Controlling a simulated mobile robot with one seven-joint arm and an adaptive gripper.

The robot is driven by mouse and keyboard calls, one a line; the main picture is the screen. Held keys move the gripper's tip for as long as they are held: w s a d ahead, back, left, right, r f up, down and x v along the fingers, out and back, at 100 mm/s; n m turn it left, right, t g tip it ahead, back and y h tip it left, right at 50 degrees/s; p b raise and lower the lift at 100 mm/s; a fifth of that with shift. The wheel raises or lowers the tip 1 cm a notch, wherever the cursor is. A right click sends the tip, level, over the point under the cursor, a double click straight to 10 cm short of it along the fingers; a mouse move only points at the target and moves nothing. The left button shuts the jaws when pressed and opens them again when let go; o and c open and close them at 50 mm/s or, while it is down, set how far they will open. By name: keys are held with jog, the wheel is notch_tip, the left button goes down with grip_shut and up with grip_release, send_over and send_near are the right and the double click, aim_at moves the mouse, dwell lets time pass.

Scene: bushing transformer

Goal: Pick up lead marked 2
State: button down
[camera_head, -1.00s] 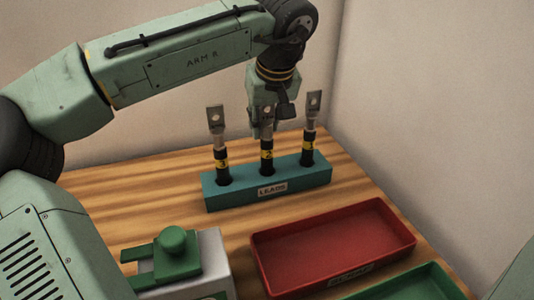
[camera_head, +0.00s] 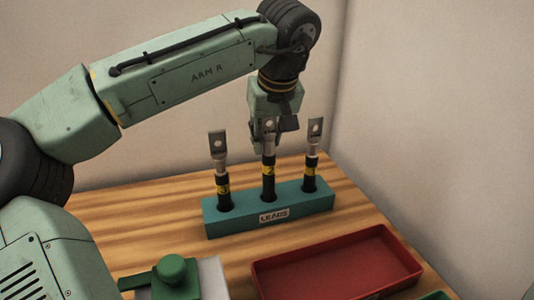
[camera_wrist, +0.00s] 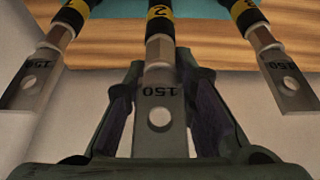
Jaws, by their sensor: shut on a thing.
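The lead marked 2 (camera_head: 268,170) has a black body, a yellow band and a flat metal lug with a hole. My gripper (camera_head: 267,135) is shut on it near its upper end. In the wrist view my fingers (camera_wrist: 160,115) stand on both sides of its lug (camera_wrist: 160,95), stamped 150. The lead is upright, and its band sits higher than its neighbours' bands. Its lower end still appears to be in the teal block (camera_head: 300,207) labelled LEADS. Lead 3 (camera_head: 222,188) stands to the left and lead 1 (camera_head: 311,170) to the right, both in the block.
A red tray (camera_head: 335,270) lies in front of the block on the wooden table (camera_head: 150,225). A green-topped fixture (camera_head: 175,270) stands at front left. Part of a green tray (camera_head: 437,296) shows at bottom right. Pale walls close off the back and right.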

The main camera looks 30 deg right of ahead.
notch_tip(320, 180, up, 14)
jog(key=p, duration=0.1)
jog(key=shift+r+p, duration=0.25)
jog(key=shift+p, duration=0.1)
dwell(0.4)
